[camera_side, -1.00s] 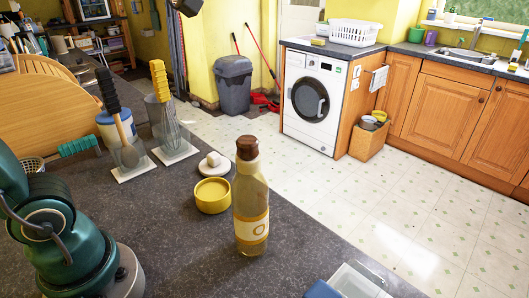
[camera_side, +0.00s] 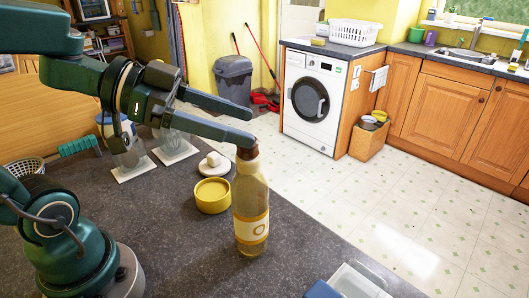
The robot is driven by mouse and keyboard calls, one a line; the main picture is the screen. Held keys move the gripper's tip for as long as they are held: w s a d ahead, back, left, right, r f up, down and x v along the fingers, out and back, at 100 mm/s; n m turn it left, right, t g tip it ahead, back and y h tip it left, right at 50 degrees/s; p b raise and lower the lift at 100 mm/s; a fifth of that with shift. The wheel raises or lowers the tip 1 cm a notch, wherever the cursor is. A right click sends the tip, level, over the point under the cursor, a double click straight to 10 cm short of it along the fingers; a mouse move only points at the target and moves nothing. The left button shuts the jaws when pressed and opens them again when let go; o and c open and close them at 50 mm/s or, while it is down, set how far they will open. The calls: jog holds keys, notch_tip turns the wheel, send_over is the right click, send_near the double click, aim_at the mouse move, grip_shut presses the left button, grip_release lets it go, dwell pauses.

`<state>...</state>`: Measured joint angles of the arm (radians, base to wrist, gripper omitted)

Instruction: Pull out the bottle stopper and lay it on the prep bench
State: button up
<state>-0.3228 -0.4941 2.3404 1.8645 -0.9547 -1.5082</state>
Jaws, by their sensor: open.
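The bottle (camera_side: 250,190) stands upright on the dark speckled prep bench (camera_side: 190,255). It is pale yellow with a label. Its brown stopper (camera_side: 247,154) sits in the neck, its upper part hidden behind my nearer finger. My gripper (camera_side: 251,125) reaches in from the left with its two long fingers spread apart. The fingertips are at the height of the stopper's top. I cannot tell whether the nearer finger touches the stopper.
A yellow round dish (camera_side: 213,197) stands close to the left of the bottle, with a small white dish (camera_side: 212,168) behind it. A clear container (camera_side: 357,281) is at the front right. The bench between my base and the bottle is bare.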

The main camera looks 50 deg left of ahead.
notch_tip(320, 180, down, 3)
jog(key=shift+r, duration=0.2)
jog(key=shift+x, duration=2.6)
grip_shut()
